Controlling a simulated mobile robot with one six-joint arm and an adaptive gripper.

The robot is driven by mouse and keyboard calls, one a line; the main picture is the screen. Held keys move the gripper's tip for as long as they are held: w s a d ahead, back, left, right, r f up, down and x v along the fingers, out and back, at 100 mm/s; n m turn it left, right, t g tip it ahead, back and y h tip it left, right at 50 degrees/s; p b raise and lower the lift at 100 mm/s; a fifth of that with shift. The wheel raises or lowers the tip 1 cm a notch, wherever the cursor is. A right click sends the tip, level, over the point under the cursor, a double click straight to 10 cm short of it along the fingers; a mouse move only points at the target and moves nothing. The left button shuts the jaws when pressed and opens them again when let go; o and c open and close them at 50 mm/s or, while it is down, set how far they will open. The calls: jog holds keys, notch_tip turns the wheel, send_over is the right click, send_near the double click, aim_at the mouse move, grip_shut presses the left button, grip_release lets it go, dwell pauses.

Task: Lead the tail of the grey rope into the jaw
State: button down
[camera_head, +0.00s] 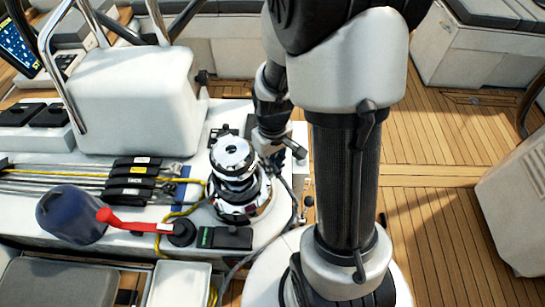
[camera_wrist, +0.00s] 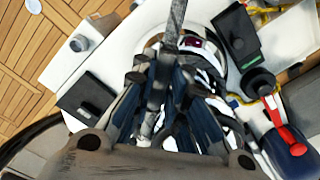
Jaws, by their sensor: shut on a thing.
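The winch (camera_head: 234,172) stands on the white console, silver with dark bands and a round top. Its jaw is too small to make out clearly. My gripper (camera_head: 283,146) is just right of the winch top, at about its height. In the wrist view my gripper (camera_wrist: 165,72) is shut on the grey rope (camera_wrist: 177,22), which runs away from the fingers toward the top edge. The grey rope also shows in the head view (camera_head: 291,208), passing along the winch's right side and down over the console edge. The winch (camera_wrist: 212,62) is partly hidden behind the fingers.
A red-handled lever (camera_head: 135,222) and a dark blue rounded object (camera_head: 70,214) are left of the winch. Black rope clutches (camera_head: 132,180) with a yellow rope (camera_head: 172,213) lie nearby. A black box (camera_head: 226,238) sits before the winch. Wooden deck (camera_head: 450,200) is clear at right.

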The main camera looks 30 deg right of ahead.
jog(key=shift+s+a+m, duration=0.4)
jog(key=shift+a+m, duration=0.15)
jog(key=shift+m, duration=0.15)
jog(key=shift+s+a+m, duration=0.35)
jog(key=shift+a+m, duration=0.15)
jog(key=shift+m, duration=0.2)
jog(key=shift+s+a+m, duration=0.3)
jog(key=shift+a+m, duration=0.3)
jog(key=shift+m, duration=0.05)
jog(key=shift+s+a+m, duration=0.25)
jog(key=shift+a+m, duration=0.35)
jog(key=shift+m, duration=0.05)
jog(key=shift+s+a+m+p, duration=0.2)
jog(key=shift+a+m+p, duration=0.15)
jog(key=shift+a+m, duration=0.75)
jog(key=c, duration=1.5)
grip_release()
